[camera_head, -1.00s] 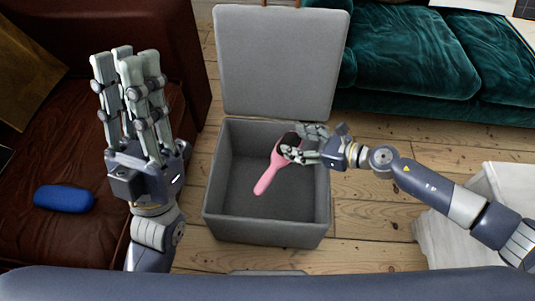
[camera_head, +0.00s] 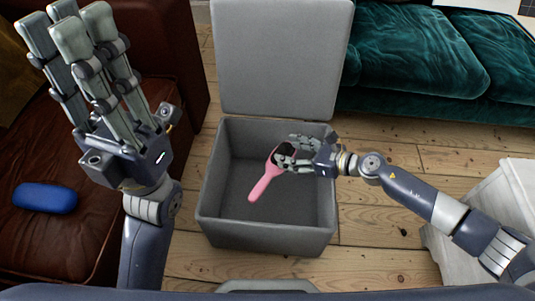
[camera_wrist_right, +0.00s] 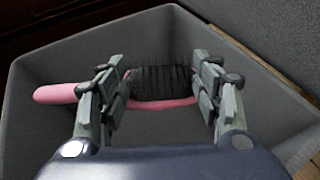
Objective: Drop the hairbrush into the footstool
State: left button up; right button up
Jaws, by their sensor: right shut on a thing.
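The pink hairbrush (camera_head: 264,187) with dark bristles is in the grip of my right gripper (camera_head: 285,158), over the open inside of the grey footstool (camera_head: 268,235). In the right wrist view the hairbrush (camera_wrist_right: 165,104) lies sideways between the fingers of the right gripper (camera_wrist_right: 163,90), its handle to the left. The footstool's walls (camera_wrist_right: 40,92) surround it there. Whether the brush touches the floor of the box I cannot tell. The footstool's lid (camera_head: 281,60) stands open at the back. My left gripper (camera_head: 73,32) is raised at the left, fingers up and apart, empty.
A brown leather seat (camera_head: 60,235) with a blue case (camera_head: 45,198) is at the left. A green velvet sofa (camera_head: 420,60) stands at the back right. A whitish piece of furniture (camera_head: 505,200) is at the right. Floorboards (camera_head: 385,225) show right of the footstool.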

jog(key=o, duration=1.2)
jog(key=shift+c, duration=0.2)
jog(key=v, duration=1.2)
